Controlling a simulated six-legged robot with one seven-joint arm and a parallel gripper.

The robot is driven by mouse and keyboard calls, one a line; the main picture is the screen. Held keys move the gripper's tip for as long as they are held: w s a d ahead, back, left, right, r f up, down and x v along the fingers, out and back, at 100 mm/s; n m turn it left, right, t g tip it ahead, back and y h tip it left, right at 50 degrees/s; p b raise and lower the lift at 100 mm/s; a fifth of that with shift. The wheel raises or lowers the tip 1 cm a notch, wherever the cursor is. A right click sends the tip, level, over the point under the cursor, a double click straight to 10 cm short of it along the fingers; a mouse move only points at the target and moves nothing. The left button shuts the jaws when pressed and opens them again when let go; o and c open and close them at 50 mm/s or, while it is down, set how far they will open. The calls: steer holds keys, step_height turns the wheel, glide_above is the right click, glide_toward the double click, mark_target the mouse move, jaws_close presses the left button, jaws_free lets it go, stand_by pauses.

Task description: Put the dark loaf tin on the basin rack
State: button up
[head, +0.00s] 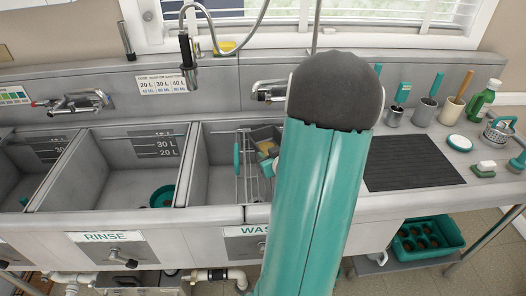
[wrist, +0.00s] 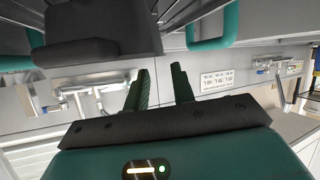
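The wire basin rack (head: 250,178) with a teal grip (head: 237,155) lies across the right-hand basin. In the wrist view, which is upside down, its wires and a teal grip (wrist: 228,28) show at the top. A dark, round-cornered piece (wrist: 75,48), seemingly the loaf tin, is beside these wires. In the head view a dark grey shape (head: 267,133) is at the rack's far right; my arm hides its surroundings, so I cannot tell if it is the tin. My gripper (wrist: 160,82) has its two fingers apart with nothing between them.
Taps and a wall sign (head: 163,84) stand behind the basins. A teal bowl (head: 162,196) is in the middle basin. A dark ribbed mat (head: 412,163) lies bare on the right counter. Brush cups, a green bottle (head: 483,98) and soap items crowd the far right.

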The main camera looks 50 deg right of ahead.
steer(key=shift+s+a+r, duration=0.25)
steer(key=shift+s+a, duration=0.05)
steer(key=shift+s, duration=0.25)
steer(key=shift+w+a+r, duration=0.15)
steer(key=shift+w, duration=0.05)
steer(key=w+a+r+n+g+y, duration=0.1)
steer(key=w+a+r+g, duration=0.15)
steer(key=a+r, duration=0.5)
steer(key=w+a+r+n+g, duration=0.1)
steer(key=w+a+r, duration=0.3)
steer(key=a, duration=0.7)
steer(key=s+a+r+g+y, duration=0.1)
steer(key=s+a+y, duration=0.1)
steer(key=s+a, duration=0.2)
steer(key=s+a+r+n+y, duration=0.1)
steer(key=s+a, duration=0.3)
steer(key=a, duration=0.6)
steer(key=s+a+r+n+g+y, duration=0.1)
steer(key=s+a+r+y, duration=0.1)
steer(key=a, duration=0.6)
steer(key=shift+s+r+g+y, duration=0.35)
steer(key=shift+s+r, duration=0.2)
steer(key=shift+s, duration=0.4)
steer(key=shift+d, duration=0.15)
